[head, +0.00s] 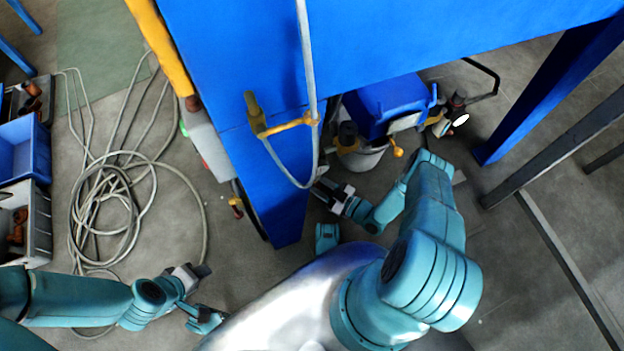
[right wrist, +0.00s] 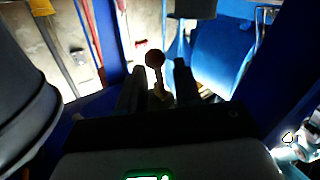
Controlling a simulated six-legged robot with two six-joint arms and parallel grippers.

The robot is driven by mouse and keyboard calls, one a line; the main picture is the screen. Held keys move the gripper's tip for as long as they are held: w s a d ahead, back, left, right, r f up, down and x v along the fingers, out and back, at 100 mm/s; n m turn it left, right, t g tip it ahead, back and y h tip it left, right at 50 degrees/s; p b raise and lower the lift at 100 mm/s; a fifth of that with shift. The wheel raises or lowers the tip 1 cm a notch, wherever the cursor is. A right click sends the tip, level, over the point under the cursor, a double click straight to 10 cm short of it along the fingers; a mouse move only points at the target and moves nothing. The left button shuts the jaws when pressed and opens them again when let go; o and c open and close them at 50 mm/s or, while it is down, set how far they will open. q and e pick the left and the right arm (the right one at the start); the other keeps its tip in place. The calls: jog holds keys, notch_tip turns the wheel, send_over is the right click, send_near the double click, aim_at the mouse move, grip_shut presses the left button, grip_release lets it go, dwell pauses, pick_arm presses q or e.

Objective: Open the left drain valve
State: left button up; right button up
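A lever with a dark red ball knob (right wrist: 155,58) on a pale yellowish stem shows in the right wrist view, seemingly the drain valve handle. My right gripper (right wrist: 157,75) has its two dark fingers apart, with the knob and stem between them in the picture; I cannot tell whether they touch. In the head view my right gripper (head: 320,188) is low beside the blue post, and this lever is not clearly visible there. My left gripper (head: 203,272) is at the lower left above the floor, away from the machine; its finger gap is unclear.
The blue machine (head: 400,35) hangs over the work area, with its blue post (head: 285,215) left of my right gripper. A blue container (head: 385,100) sits over a white bucket (head: 362,157). A coiled hose (head: 105,210) and crates (head: 22,160) lie left.

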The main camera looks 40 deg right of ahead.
jog(key=shift+x, duration=1.45)
grip_shut()
jog(key=shift+a+m+t+b, duration=0.2)
jog(key=shift+m+t+b, duration=0.2)
jog(key=shift+m+b, duration=0.3)
pick_arm(q)
jog(key=shift+w+a+f, duration=0.15)
jog(key=shift+w+f, duration=0.4)
jog(key=shift+f, duration=0.15)
pick_arm(e)
grip_release()
